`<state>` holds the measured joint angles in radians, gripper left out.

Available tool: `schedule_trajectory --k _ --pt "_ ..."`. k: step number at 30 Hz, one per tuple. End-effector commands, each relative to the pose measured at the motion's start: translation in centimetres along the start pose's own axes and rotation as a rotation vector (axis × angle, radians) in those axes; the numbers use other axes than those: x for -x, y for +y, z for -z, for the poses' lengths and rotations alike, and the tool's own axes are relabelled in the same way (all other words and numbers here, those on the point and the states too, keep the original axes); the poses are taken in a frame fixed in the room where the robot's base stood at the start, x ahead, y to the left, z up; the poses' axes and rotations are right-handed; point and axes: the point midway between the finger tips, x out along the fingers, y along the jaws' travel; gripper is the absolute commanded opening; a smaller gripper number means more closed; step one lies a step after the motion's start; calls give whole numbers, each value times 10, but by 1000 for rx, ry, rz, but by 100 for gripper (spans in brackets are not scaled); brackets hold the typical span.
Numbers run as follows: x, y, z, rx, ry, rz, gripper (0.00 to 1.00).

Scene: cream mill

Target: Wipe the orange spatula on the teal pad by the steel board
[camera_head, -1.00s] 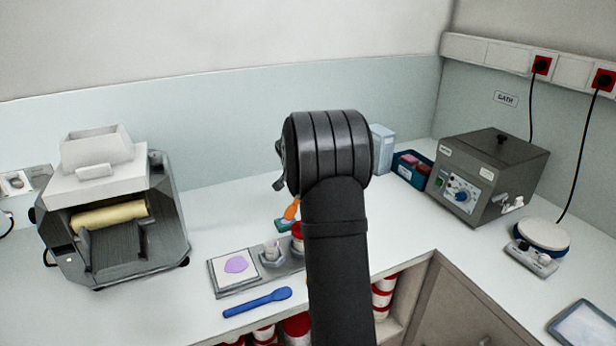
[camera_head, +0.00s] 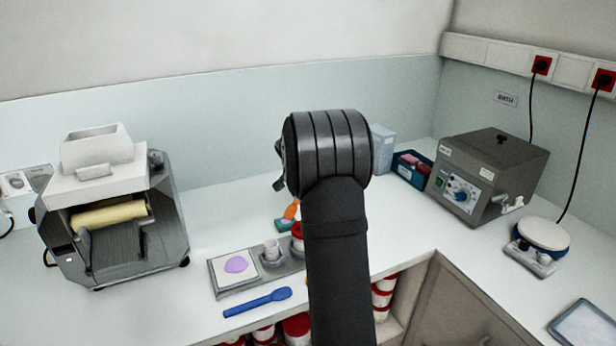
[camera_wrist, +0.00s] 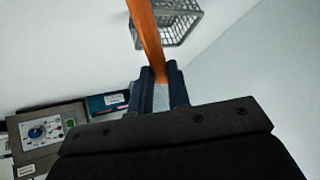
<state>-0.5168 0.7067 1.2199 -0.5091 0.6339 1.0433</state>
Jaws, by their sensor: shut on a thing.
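My gripper (camera_wrist: 160,88) is shut on the orange spatula (camera_wrist: 150,40), which runs up out of the top of the wrist view. In the head view my arm hides the gripper, and only a short part of the orange spatula (camera_head: 291,210) shows left of the arm. That part is right at the teal pad (camera_head: 284,225), a small piece partly hidden behind it and the arm. I cannot tell whether they touch. The steel board (camera_head: 222,290) lies in front of the pad, holding a white square with a purple patch (camera_head: 237,265) and small containers.
A blue spatula (camera_head: 257,302) lies before the board near the counter edge. A roller machine (camera_head: 115,215) stands at left. A bath unit (camera_head: 490,175), a blue bin (camera_head: 410,172) and a round-topped device (camera_head: 542,240) stand at right. A grey basket (camera_wrist: 178,22) shows in the wrist view.

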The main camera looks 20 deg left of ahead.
Motion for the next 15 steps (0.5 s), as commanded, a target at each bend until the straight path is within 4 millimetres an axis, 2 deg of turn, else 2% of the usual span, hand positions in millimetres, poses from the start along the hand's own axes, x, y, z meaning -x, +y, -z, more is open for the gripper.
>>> schedule_trajectory --k 6,15 --pt "6 -1 -8 1 -1 0 0" --pt "6 -1 -10 1 -1 0 0"
